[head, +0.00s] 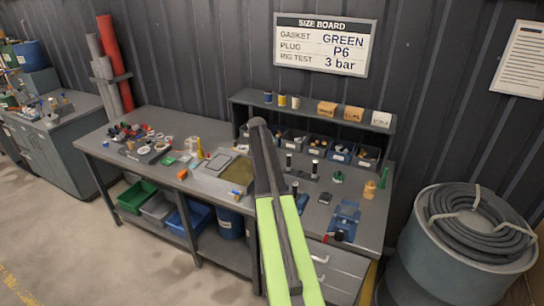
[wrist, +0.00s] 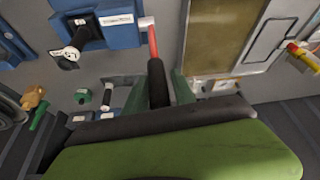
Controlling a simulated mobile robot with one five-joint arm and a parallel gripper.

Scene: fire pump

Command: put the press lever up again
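The press lever (wrist: 153,43) is a red rod with a black grip, seen in the wrist view. It runs from a pale pivot beside a blue block (wrist: 124,38) with a white label down between my gripper's fingers. My gripper (wrist: 158,92) has its dark green fingers on both sides of the black grip, apparently a little apart from it; contact is not clear. In the head view my lime green arm reaches over the bench and hides the lever and most of the press.
The bench (head: 150,119) holds a tan-floored tray (head: 209,186) left of my arm. A shelf (head: 383,128) with bins stands behind. A hose drum (head: 450,255) is at right.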

